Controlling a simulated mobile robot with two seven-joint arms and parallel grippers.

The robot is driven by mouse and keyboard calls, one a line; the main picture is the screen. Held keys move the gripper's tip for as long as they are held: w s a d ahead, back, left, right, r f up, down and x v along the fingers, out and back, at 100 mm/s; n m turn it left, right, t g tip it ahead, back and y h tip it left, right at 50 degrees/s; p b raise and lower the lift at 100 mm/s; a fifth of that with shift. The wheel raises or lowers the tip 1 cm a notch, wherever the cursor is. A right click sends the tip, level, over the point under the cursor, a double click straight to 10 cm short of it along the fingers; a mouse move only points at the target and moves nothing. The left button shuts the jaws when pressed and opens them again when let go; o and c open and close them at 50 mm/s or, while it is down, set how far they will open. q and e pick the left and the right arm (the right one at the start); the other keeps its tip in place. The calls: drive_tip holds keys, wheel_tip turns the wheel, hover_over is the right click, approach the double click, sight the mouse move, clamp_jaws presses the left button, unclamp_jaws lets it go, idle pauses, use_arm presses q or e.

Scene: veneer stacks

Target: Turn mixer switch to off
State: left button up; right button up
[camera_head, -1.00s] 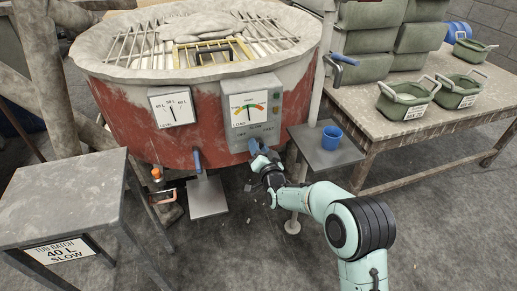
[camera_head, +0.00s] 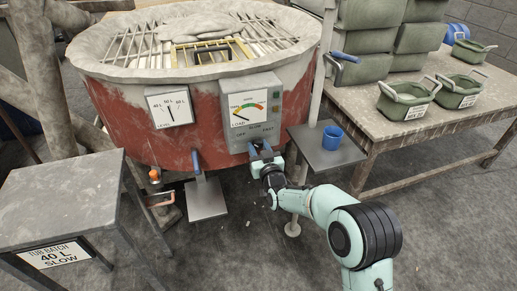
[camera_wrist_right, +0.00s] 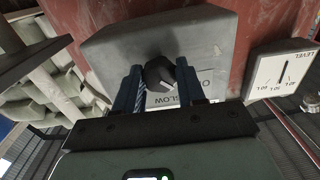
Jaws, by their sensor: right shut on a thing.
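The mixer switch (camera_wrist_right: 160,73) is a black knob with a white mark, on the grey control box (camera_wrist_right: 205,40) in the right wrist view. My right gripper (camera_wrist_right: 158,82) is shut on it, with one blue finger on each side. The white mark points down and slightly right in that view, near the printed SLOW and a partly hidden label starting with O. In the head view my right gripper (camera_head: 263,150) is at the lower edge of the control box (camera_head: 275,85) and hides the knob. The load dial (camera_head: 247,107) has its needle low at the left. My left gripper is not in view.
The red mixer tub (camera_head: 125,115) carries a level dial (camera_head: 170,106). A side shelf (camera_head: 325,160) with a blue cup (camera_head: 332,137) stands close right of my right gripper. A grey table (camera_head: 60,195) is at left, a bench with green bins (camera_head: 405,100) at right.

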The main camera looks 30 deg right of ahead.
idle(0.3)
drive_tip(key=o, duration=1.1)
drive_tip(key=shift+c, duration=0.2)
drive_tip(key=shift+s+a, duration=0.15)
drive_tip(key=shift+s, duration=0.4)
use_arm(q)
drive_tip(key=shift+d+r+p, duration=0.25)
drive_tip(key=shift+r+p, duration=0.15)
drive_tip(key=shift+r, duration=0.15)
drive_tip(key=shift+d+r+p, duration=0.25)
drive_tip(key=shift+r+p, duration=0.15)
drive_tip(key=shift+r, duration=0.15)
use_arm(e)
drive_tip(key=v, duration=1.2)
drive_tip(key=shift+s, duration=0.2)
drive_tip(key=shift+f, duration=0.1)
